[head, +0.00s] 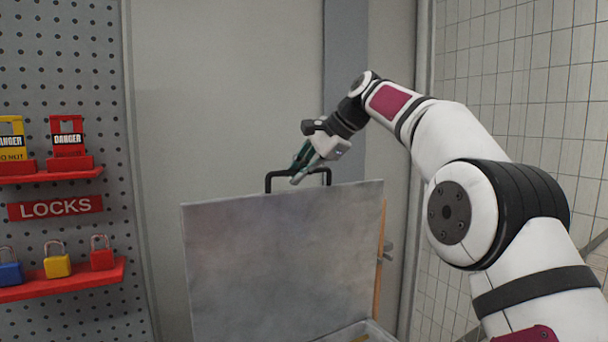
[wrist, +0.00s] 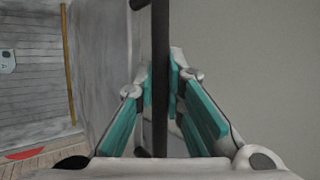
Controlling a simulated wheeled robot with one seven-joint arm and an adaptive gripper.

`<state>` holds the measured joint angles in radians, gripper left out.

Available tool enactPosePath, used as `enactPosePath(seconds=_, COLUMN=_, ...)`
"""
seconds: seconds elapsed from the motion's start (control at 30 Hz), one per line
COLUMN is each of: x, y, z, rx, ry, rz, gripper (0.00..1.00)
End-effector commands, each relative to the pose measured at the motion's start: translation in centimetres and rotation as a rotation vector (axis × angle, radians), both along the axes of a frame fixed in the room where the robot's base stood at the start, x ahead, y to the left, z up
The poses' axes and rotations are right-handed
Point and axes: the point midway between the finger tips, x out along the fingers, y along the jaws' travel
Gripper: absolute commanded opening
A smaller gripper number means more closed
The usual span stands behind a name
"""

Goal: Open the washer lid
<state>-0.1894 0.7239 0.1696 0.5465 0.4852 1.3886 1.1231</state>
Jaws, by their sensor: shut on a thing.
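The washer lid (head: 280,260) is a grey metal panel that stands raised, close to upright, in the head view. A black bar handle (head: 268,180) is fixed along its top edge. My gripper (head: 297,178) is at this handle, coming from the upper right. In the wrist view the dark handle bar (wrist: 160,60) runs between the teal pads of my gripper (wrist: 161,90), which is shut on it. The lid's inner face shows at the left of the wrist view (wrist: 100,60). Part of the washer's tub rim (head: 365,328) shows below the lid.
A pegboard (head: 60,220) at the left carries red shelves with padlocks (head: 57,262) and lockout tags. A plain grey wall (head: 230,90) stands behind the lid. A tiled wall (head: 520,80) is at the right, behind my arm.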

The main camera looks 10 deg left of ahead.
Motion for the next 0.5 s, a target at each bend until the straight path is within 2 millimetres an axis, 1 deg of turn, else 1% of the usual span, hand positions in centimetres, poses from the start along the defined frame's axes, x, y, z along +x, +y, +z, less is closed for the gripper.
enactPosePath(seconds=0.43, x=0.02, y=0.13, z=0.05, rx=0.000, ry=-0.002, rz=0.000, gripper=0.00)
enactPosePath(seconds=0.47, x=0.02, y=0.13, z=0.04, rx=0.000, ry=-0.002, rz=0.000, gripper=0.12)
enactPosePath(seconds=0.5, x=0.02, y=0.13, z=0.04, rx=0.000, ry=-0.002, rz=0.000, gripper=0.22)
